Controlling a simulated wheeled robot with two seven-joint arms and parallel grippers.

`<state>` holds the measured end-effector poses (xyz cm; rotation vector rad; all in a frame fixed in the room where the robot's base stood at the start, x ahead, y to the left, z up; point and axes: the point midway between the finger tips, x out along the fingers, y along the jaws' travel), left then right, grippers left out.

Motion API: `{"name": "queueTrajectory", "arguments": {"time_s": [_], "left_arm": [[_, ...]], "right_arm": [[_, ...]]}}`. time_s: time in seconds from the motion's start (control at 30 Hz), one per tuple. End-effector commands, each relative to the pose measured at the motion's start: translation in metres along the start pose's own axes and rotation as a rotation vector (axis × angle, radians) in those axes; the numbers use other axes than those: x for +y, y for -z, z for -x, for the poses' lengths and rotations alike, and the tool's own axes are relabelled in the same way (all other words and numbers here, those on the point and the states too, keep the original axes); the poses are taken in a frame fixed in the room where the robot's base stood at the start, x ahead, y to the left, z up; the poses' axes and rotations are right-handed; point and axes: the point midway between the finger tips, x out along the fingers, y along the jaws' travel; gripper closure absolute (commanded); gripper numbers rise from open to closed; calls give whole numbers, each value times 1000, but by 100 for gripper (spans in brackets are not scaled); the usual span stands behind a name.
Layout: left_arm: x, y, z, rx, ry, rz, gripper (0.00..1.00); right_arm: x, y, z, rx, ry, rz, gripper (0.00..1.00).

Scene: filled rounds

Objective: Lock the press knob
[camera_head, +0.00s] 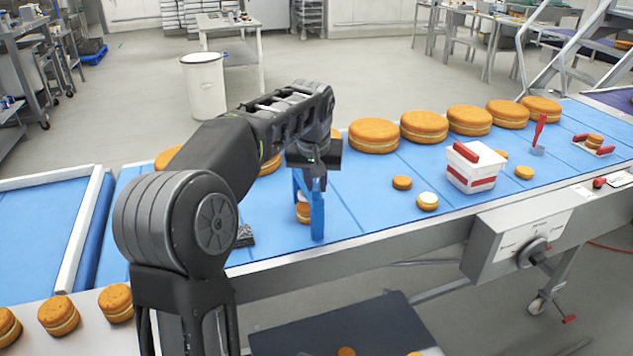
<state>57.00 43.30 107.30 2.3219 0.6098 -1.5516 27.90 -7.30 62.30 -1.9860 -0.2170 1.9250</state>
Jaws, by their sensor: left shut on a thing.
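A black knob (533,252) sits on the front of a grey control box (508,241) at the right, under the conveyor's near edge. A pale dial plate with small marks surrounds it; I cannot read them. My left gripper (312,180) is over the blue belt, well left of the knob. It is shut on a blue tool (318,215) that looks like tongs and hangs down around or in front of a small filled round (303,212). I cannot tell whether the tool touches the round. My right gripper is not in view.
Several large filled rounds (424,127) line the belt's far side. A white tub (471,178) with a red-handled item, small rounds (402,183) and a red-handled scraper (539,135) stand on the blue belt (365,215). A dark surface (340,325) lies below in front.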

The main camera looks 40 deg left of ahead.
Motion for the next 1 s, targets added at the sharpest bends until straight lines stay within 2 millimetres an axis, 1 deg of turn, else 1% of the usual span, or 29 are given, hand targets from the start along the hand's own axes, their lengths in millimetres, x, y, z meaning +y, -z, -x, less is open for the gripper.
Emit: {"name": "queueTrajectory", "arguments": {"time_s": [0.23,0.43,1.0], "left_arm": [[-1,1,1,1,-26,-60,100],[-3,1,1,-1,-71,-169,100],[-6,3,1,-1,-270,-646,100]], "right_arm": [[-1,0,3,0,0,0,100],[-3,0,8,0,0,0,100],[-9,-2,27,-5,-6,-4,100]]}}
